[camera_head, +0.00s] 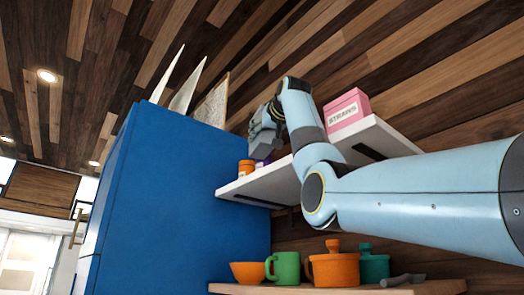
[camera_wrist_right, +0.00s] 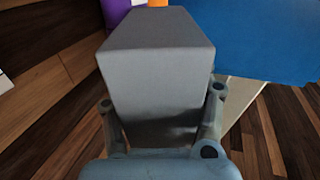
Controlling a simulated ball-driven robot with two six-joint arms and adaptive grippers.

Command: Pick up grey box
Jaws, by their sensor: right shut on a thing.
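The grey box (camera_wrist_right: 158,62) fills the middle of the right wrist view, with its flat top and front faces showing. My right gripper (camera_head: 266,137) is shut on it, with one finger on each side of the box in the wrist view. In the head view the gripper is above the left part of the upper shelf, close to the blue cabinet, and I cannot clearly tell the box from the grey gripper there. My left gripper is not in view.
The white upper shelf (camera_head: 240,190) holds an orange jar (camera_head: 246,168), a purple item (camera_head: 262,163) and a pink box (camera_head: 347,110). A tall blue cabinet (camera_head: 180,190) stands to the left. Below, a wooden shelf (camera_head: 330,289) carries an orange bowl, green mug and pots.

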